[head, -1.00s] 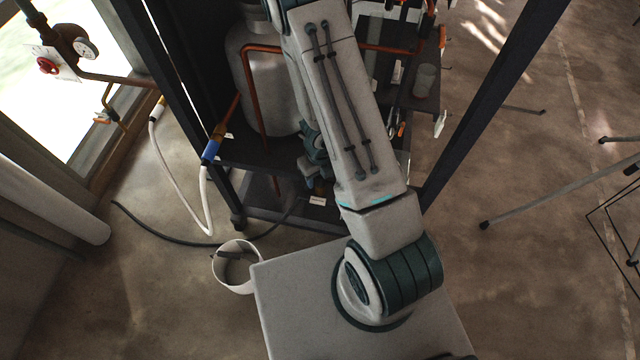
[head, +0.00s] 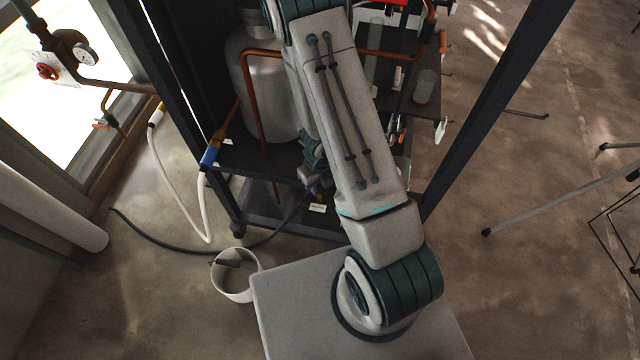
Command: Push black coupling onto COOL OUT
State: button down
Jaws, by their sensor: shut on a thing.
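My gripper (head: 316,187) is low at the front of the dark rack, partly hidden by my own forearm. It is shut on the end of the black hose (head: 165,238), where the black coupling is; the coupling itself is too small and shaded to make out. A small white label (head: 318,208) shows just below the gripper on the lower shelf. Its text cannot be read, so I cannot tell if it marks COOL OUT. Whether the coupling touches a port is hidden.
The dark rack (head: 160,60) holds a grey tank (head: 262,85) and copper pipes (head: 246,95). A white hose (head: 172,185) with a blue coupling (head: 209,156) hangs at its left. A white bucket (head: 232,288) stands on the floor. Tripod legs (head: 550,208) lie right.

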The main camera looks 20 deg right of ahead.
jog(key=shift+r, duration=0.2)
notch_tip(320, 180, up, 7)
jog(key=p, duration=0.7)
jog(key=shift+f, duration=0.25)
